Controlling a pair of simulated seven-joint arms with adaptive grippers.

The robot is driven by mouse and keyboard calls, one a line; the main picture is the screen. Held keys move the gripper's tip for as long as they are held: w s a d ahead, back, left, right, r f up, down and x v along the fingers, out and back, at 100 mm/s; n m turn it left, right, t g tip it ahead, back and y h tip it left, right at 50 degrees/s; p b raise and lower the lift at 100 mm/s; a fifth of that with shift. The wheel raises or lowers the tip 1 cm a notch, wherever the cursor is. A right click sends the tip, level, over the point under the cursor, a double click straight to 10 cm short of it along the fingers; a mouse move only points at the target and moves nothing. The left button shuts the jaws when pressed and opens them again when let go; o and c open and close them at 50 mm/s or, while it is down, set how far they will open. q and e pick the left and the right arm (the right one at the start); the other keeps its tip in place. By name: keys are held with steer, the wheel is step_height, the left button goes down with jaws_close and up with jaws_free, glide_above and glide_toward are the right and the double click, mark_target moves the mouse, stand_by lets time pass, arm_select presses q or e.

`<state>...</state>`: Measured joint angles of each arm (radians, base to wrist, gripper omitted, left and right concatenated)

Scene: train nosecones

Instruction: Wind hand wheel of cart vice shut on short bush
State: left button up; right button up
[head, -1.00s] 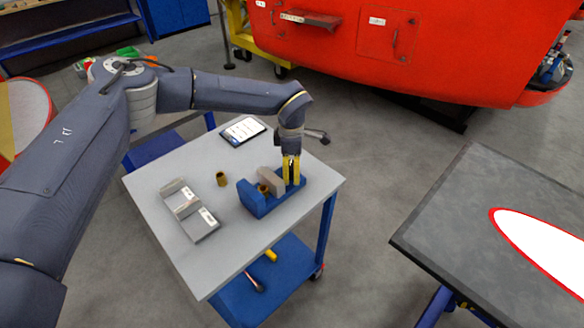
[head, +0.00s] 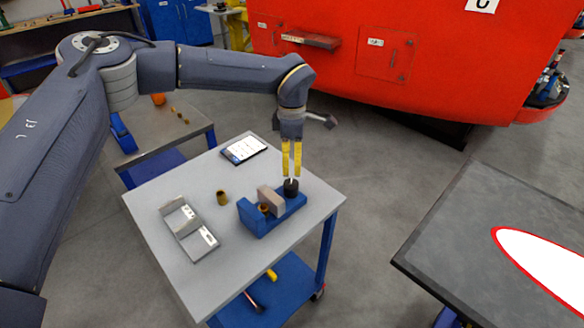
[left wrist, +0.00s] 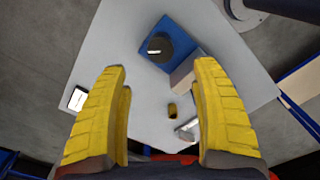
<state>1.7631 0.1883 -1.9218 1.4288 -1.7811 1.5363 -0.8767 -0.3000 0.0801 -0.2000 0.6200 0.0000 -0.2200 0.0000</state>
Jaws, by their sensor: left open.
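The blue cart vice (head: 249,217) sits on the grey cart top, with a grey-brown movable jaw (head: 270,198). A brass bush (head: 264,209), the short bush by its place, sits between the jaws; I cannot tell whether both jaws touch it. The black hand wheel (head: 291,187) is at the vice's right end. My left gripper (head: 292,178) points down just above the wheel, open and empty. In the left wrist view, its yellow fingers (left wrist: 160,80) are wide apart, with the wheel (left wrist: 158,48) beyond them. My right gripper is out of view.
A second brass bush (head: 222,197) stands on the cart top (head: 185,260) left of the vice. A grey holder (head: 187,228) lies further left and a tablet (head: 243,149) at the back. A dark table (head: 470,220) stands right; the red train nose (head: 400,60) is behind.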

arm_select(q)
steer(key=shift+r, duration=0.4)
